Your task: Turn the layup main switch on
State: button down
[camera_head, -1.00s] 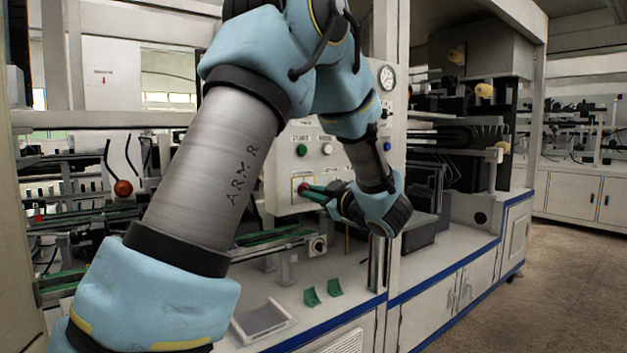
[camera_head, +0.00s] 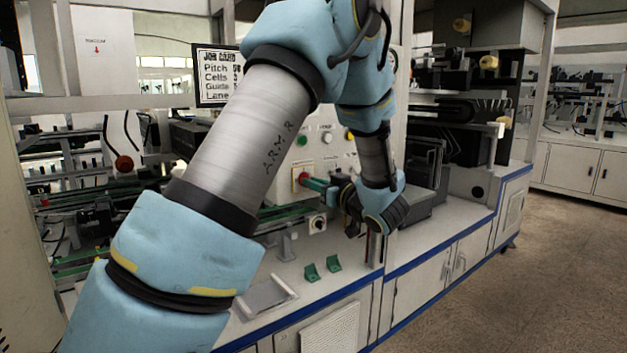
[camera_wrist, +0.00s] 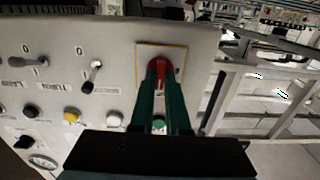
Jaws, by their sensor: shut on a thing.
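The main switch is a red knob (camera_wrist: 160,66) on a pale plate with a yellow border (camera_wrist: 178,50), set in the grey control panel (camera_wrist: 115,40). In the head view the red knob (camera_head: 303,178) sits at the panel's lower left. My gripper (camera_wrist: 160,80) has its two green fingers shut on the red knob, one on each side. In the head view my gripper (camera_head: 312,182) reaches the knob from the right. The fingers hide part of the knob, and I cannot tell its on or off position.
The panel carries a black lever switch (camera_wrist: 92,78), a yellow button (camera_wrist: 72,115) and a green button (camera_wrist: 158,124). A job card screen (camera_head: 218,76) stands behind my arm.

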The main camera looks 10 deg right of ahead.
jog(key=shift+f, duration=0.1)
jog(key=c, duration=0.9)
grip_release()
jog(key=b+v, duration=0.2)
jog(key=v, duration=0.9)
jog(key=shift+w, duration=0.1)
